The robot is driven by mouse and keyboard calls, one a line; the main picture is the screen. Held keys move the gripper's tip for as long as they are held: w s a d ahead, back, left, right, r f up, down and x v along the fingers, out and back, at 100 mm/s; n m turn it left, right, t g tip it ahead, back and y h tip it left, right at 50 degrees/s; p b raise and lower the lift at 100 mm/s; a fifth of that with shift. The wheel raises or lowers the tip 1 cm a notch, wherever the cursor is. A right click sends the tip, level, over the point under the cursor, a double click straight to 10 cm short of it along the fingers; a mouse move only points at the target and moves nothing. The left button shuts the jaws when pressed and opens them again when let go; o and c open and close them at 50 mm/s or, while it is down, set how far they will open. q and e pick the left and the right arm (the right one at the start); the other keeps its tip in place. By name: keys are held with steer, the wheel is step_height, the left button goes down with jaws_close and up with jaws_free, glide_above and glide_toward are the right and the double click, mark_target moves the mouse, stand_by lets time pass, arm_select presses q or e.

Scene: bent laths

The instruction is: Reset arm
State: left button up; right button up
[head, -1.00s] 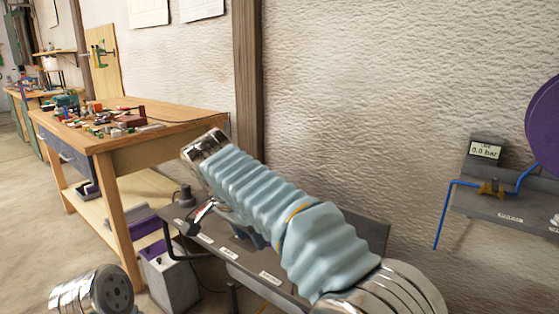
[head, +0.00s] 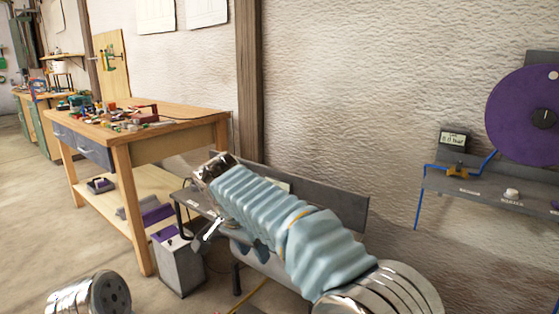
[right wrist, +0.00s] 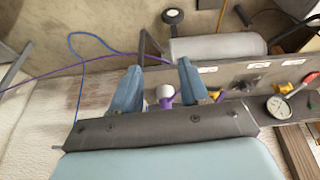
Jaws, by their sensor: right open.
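My right arm wears a pale blue ribbed sleeve and slants across the lower middle of the head view. Its gripper (head: 252,245) is mostly hidden under the arm, with bluish finger parts showing in front of a grey bench (head: 342,203). In the right wrist view my right gripper (right wrist: 159,68) has its two blue fingers well apart. A white knob with a purple part (right wrist: 165,95) appears between them in the picture, not gripped. A metal part of my left arm shows at the lower left of the head view; my left gripper is not in view.
A wooden workbench (head: 135,120) with small parts stands at the left. A grey box with a purple top (head: 180,262) is on the floor. A purple disc (head: 522,112) and display (head: 455,139) are at the right wall. A round dial (right wrist: 278,107) shows in the wrist view.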

steer(key=s+d+f+n+g+y, duration=0.15)
steer(key=d+f, duration=0.25)
steer(key=f, duration=1.2)
steer(key=d+f+n+g+y, duration=0.25)
steer(key=d+f, duration=0.25)
steer(key=f, duration=1)
steer(key=s+d+f+y, duration=0.1)
steer(key=s+d+f, duration=0.2)
steer(key=s+f, duration=0.4)
steer(key=s+d+f+n+t+y, duration=0.1)
steer(key=s+d+f, duration=0.3)
steer(key=s, duration=1.1)
step_height(320, 180, down, 4)
steer(key=shift+d+r+y, duration=0.15)
steer(key=shift+r+y, duration=0.1)
steer(key=shift+y, duration=0.05)
